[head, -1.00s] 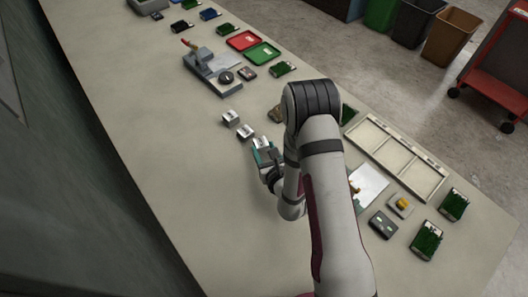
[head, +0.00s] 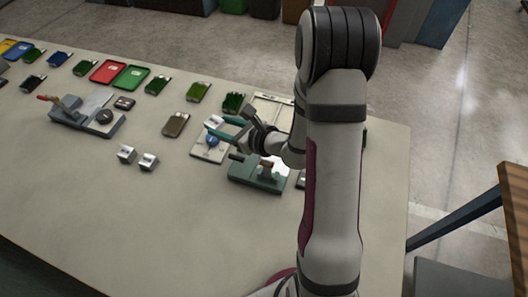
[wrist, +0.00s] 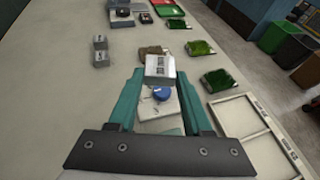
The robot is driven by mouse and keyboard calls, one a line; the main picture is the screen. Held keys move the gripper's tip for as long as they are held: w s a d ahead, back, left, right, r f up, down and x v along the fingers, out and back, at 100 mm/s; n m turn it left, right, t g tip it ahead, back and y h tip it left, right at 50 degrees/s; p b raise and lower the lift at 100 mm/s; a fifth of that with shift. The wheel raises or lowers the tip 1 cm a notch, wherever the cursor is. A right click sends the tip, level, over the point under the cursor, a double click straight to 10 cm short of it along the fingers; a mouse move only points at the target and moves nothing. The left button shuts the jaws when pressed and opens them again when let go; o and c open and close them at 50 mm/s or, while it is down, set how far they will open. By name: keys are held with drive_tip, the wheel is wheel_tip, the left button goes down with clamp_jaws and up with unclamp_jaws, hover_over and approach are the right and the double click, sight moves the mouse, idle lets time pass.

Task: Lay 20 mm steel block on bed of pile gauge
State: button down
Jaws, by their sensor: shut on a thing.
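My gripper (wrist: 160,77), with teal fingers, is shut on a small steel block (wrist: 160,66) with a printed label on its face. In the head view my gripper (head: 216,128) is above a pale plate with a blue round knob, which may be the pile gauge (head: 207,154). In the wrist view this plate (wrist: 160,108) shows between the fingers, beyond the jaws, with its blue knob (wrist: 161,94) just below the block. The block looks held above it, not resting; the gap is hard to judge. Two similar blocks (head: 127,154) (head: 149,162) stand on the bench.
A green device with a lever (head: 258,175) stands just in front of the plate. A grey device with an orange-tipped handle (head: 85,118) is at the left. A brown sample (head: 176,124), turf samples (head: 198,92) and a pale frame (head: 273,108) lie around. The front bench is clear.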

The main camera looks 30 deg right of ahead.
drive_tip(key=s+d+r+n+y, duration=0.1)
drive_tip(key=s+d+r, duration=0.1)
drive_tip(key=d, duration=0.6)
drive_tip(key=s+d+f+n+g+y, duration=0.2)
drive_tip(key=s+d+f, duration=0.1)
drive_tip(key=s+d, duration=1.1)
drive_tip(key=x, duration=0.3)
drive_tip(key=f+x, duration=0.1)
drive_tip(key=x, duration=0.3)
drive_tip(key=f+x, duration=0.1)
drive_tip(key=x, duration=0.3)
drive_tip(key=shift+s+d, duration=0.1)
drive_tip(key=shift+s, duration=0.1)
drive_tip(key=f, duration=0.4)
drive_tip(key=shift+w+a, duration=0.2)
drive_tip(key=shift+w, duration=0.15)
drive_tip(key=shift+f, duration=0.35)
drive_tip(key=shift+f, duration=0.15)
drive_tip(key=shift+c, duration=1.6)
unclamp_jaws()
